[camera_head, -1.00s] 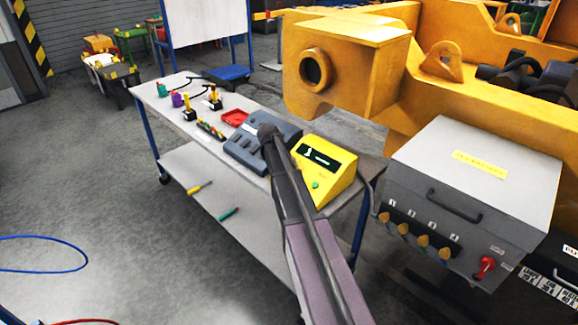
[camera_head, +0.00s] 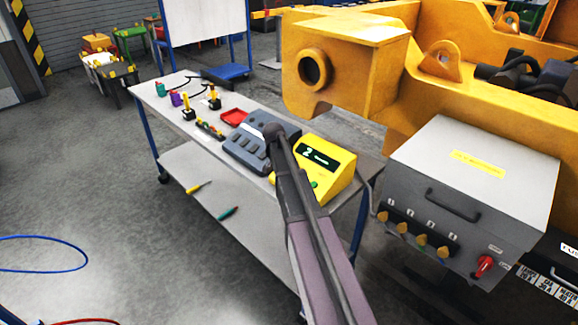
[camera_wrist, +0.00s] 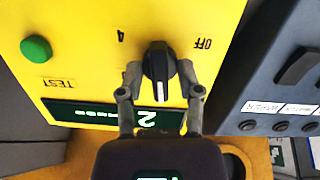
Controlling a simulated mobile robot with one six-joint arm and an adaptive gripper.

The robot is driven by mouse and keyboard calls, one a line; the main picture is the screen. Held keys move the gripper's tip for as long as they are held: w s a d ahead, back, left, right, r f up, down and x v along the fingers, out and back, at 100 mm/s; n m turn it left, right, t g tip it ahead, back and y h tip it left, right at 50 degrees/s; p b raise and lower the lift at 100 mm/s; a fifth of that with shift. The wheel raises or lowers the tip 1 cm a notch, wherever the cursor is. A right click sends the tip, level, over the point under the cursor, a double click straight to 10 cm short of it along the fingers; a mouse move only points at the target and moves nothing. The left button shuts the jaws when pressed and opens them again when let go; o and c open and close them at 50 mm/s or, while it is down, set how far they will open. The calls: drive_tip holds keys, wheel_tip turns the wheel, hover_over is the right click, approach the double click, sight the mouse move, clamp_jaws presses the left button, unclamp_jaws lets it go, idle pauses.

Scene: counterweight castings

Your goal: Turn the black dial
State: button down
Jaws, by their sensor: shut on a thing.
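The yellow test box (camera_head: 334,172) stands on the cart's near right end, its dark display showing a 2. In the wrist view its yellow panel (camera_wrist: 90,30) carries the black dial (camera_wrist: 157,68), a green button (camera_wrist: 36,48), the display (camera_wrist: 110,114) and the marks OFF and 4. The dial's white line points toward the display. My gripper (camera_wrist: 160,82) is shut on the dial, one finger on each side. In the head view my arm hides the dial and the gripper.
A grey control box (camera_head: 262,143) with levers stands beside the yellow box; its labelled face (camera_wrist: 285,90) shows close at the right in the wrist view. A grey cabinet (camera_head: 475,190) stands at right.

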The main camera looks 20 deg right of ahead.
drive_tip(key=shift+s+m, duration=0.1)
drive_tip(key=shift+m, duration=0.6)
drive_tip(key=c, duration=0.6)
unclamp_jaws()
drive_tip(key=shift+c, duration=0.2)
